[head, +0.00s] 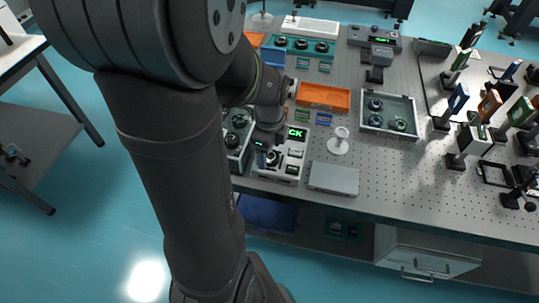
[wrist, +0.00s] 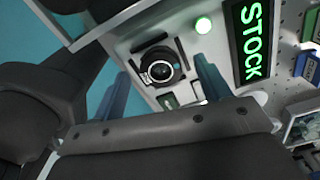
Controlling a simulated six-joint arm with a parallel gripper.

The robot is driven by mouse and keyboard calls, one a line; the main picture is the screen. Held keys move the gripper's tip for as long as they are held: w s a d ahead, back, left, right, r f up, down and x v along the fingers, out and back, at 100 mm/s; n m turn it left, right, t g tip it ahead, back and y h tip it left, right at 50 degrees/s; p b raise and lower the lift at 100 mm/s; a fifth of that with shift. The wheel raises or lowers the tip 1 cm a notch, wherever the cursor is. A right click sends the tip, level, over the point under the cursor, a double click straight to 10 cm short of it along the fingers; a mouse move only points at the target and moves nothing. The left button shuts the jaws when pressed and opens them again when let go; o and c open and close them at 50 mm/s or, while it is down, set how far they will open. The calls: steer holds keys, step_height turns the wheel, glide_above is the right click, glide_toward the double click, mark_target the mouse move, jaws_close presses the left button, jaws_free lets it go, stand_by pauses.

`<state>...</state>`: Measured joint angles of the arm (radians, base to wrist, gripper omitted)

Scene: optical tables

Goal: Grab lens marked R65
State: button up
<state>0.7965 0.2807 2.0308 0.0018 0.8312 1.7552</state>
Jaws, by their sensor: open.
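A round black lens (wrist: 160,68) sits in a dark holder on a white device (wrist: 125,45) with a lit green display (wrist: 250,42) reading STOCK. No R65 mark is readable on it. My gripper (wrist: 161,74) is open, its two bluish fingers on either side of the lens in the wrist view; I cannot tell whether they touch it. In the head view my gripper (head: 266,143) is just above the same device (head: 290,163), and the lens (head: 272,158) shows in front of it. Other lenses sit in a grey tray (head: 414,117) and a teal rack (head: 300,45); their marks are too small to read.
An orange tray (head: 323,96) lies behind the device. A white pedestal (head: 338,141) and a flat grey box (head: 334,178) stand to its right. Several mounted optics crowd the table's right side. Bare perforated tabletop (head: 400,170) lies between.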

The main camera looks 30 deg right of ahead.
steer(key=shift+f, duration=0.5)
steer(key=c, duration=1.1)
steer(key=shift+r, duration=0.1)
steer(key=shift+c, duration=0.2)
